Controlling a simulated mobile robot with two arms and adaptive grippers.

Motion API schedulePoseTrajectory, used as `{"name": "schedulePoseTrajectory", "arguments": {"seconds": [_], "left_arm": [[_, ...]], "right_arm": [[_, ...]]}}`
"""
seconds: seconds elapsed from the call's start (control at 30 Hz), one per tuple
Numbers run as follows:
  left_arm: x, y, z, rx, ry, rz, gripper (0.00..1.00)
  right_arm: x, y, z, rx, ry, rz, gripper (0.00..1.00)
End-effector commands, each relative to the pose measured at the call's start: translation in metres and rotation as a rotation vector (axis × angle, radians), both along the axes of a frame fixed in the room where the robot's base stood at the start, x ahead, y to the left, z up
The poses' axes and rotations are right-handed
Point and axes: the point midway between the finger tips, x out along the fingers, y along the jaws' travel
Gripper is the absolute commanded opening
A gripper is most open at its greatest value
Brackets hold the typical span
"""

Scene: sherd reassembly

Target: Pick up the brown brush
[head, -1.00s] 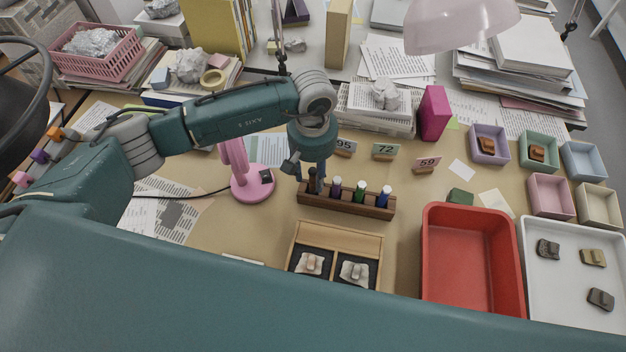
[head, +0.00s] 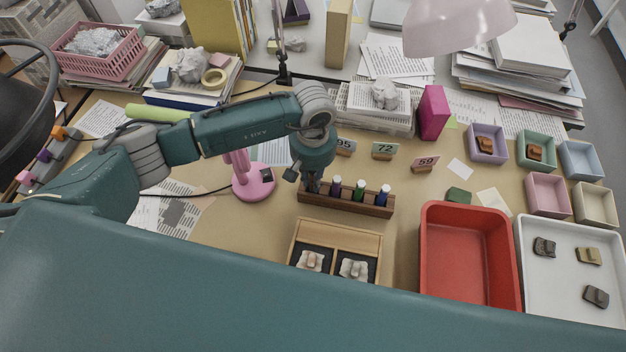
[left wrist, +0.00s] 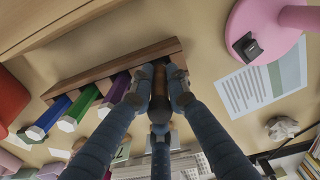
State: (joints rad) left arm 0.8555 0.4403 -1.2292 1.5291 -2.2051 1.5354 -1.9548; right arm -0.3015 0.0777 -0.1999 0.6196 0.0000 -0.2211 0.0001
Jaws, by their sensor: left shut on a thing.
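The brown brush (left wrist: 160,84) stands in the left end of a wooden rack; in the left wrist view its dark handle with a brown band sits between my fingers. My left gripper (left wrist: 160,92) is shut on it from above. In the head view the left gripper (head: 313,186) is at the rack's left end and mostly hides the brush. The rack (head: 345,204) also holds purple, green and blue handled tools to the right. I cannot tell whether the brush has lifted from its slot. My right gripper is not in view.
A pink lamp base (head: 254,184) stands left of the rack. A wooden box (head: 337,238) with sherds lies in front. A red tray (head: 468,255) and a white tray (head: 570,285) are at right. Number cards (head: 384,150) stand behind the rack.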

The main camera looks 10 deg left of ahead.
Motion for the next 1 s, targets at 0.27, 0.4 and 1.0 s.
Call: {"name": "schedulePoseTrajectory", "arguments": {"seconds": [0.27, 0.4, 1.0], "left_arm": [[0.002, 0.000, 0.019, -0.002, -0.005, 0.000, 0.00], [0.002, 0.000, 0.042, -0.001, -0.005, 0.000, 0.00], [0.001, 0.000, 0.182, 0.000, -0.003, 0.000, 0.00]], "right_arm": [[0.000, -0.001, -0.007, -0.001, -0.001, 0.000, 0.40], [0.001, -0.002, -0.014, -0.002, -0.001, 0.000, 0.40], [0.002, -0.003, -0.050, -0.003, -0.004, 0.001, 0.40]]}}
